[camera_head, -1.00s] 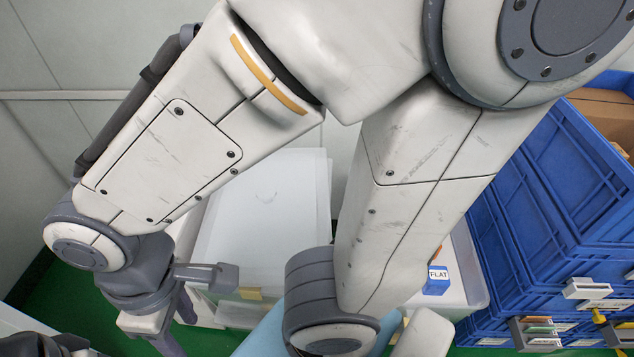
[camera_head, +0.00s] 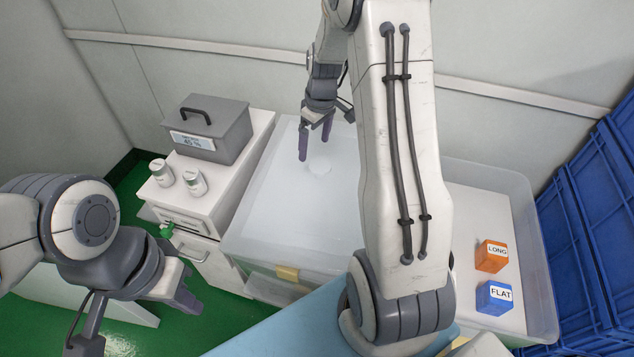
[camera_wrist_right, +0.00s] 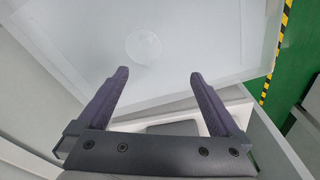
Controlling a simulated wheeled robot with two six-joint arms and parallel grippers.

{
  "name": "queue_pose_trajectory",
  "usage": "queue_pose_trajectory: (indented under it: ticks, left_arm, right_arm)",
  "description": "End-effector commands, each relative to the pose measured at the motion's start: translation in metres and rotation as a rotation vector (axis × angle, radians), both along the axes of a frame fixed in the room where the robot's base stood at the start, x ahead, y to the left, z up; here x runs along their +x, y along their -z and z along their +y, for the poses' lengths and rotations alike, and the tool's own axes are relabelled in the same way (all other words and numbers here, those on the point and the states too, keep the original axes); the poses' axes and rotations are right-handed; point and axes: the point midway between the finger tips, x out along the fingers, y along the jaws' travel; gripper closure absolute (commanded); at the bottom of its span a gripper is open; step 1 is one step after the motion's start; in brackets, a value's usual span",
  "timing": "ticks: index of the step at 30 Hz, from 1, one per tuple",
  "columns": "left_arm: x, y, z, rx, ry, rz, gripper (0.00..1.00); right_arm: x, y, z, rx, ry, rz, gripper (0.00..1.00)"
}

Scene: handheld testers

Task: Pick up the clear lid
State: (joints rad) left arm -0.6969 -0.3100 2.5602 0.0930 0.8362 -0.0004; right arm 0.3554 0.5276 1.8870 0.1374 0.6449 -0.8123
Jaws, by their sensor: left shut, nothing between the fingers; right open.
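The clear lid is a faint round disc (camera_wrist_right: 143,47) lying on the pale surface in the translucent bin (camera_wrist_right: 215,83), just beyond my right fingertips. It shows faintly in the head view (camera_head: 319,166), beside the fingers. My right gripper (camera_head: 315,143) is open and empty over the far part of this bin; its two spread fingers (camera_wrist_right: 158,74) show in the wrist view, with the disc ahead of them. I cannot tell the exact height of the fingers above the disc. My left gripper (camera_head: 182,298) is shut and empty at the lower left, away from the bin.
A grey handled box (camera_head: 210,130) and two white jars (camera_head: 195,183) stand on a white cabinet left of the bin. At right, a clear bin (camera_head: 541,290) holds an orange LONG block (camera_head: 491,256) and a blue FLAT block (camera_head: 494,297). Blue crates (camera_head: 590,220) stand far right.

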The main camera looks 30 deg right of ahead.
Motion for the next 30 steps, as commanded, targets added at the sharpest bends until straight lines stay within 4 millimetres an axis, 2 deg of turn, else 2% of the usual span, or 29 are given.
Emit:
queue_pose_trajectory:
  ticks: [1, 5, 12, 17, 25, 30]
  left_arm:
    - [0.0, 0.004, 0.0, 0.0, 0.0, 0.0, 1.0]
    - [0.0, 0.005, 0.0, 0.0, 0.0, 0.0, 1.0]
    - [0.0, 0.005, 0.0, 0.0, 0.0, 0.0, 1.0]
    - [0.0, 0.004, 0.0, 0.0, 0.0, 0.0, 1.0]
    - [0.0, 0.001, 0.0, 0.0, 0.0, 0.0, 1.0]
    - [0.0, 0.001, 0.0, 0.0, 0.0, 0.0, 1.0]
  right_arm:
    - [0.001, 0.011, -0.016, -0.001, 0.013, 0.0, 0.0]
    - [0.003, 0.027, -0.031, -0.005, 0.018, -0.002, 0.0]
    - [0.007, 0.061, -0.029, -0.005, 0.015, -0.002, 0.0]
    - [0.009, 0.072, -0.027, -0.006, 0.014, -0.003, 0.0]
    - [0.015, 0.11, -0.026, -0.005, 0.014, 0.0, 0.0]
    - [0.017, 0.12, -0.026, -0.006, 0.015, -0.003, 0.0]
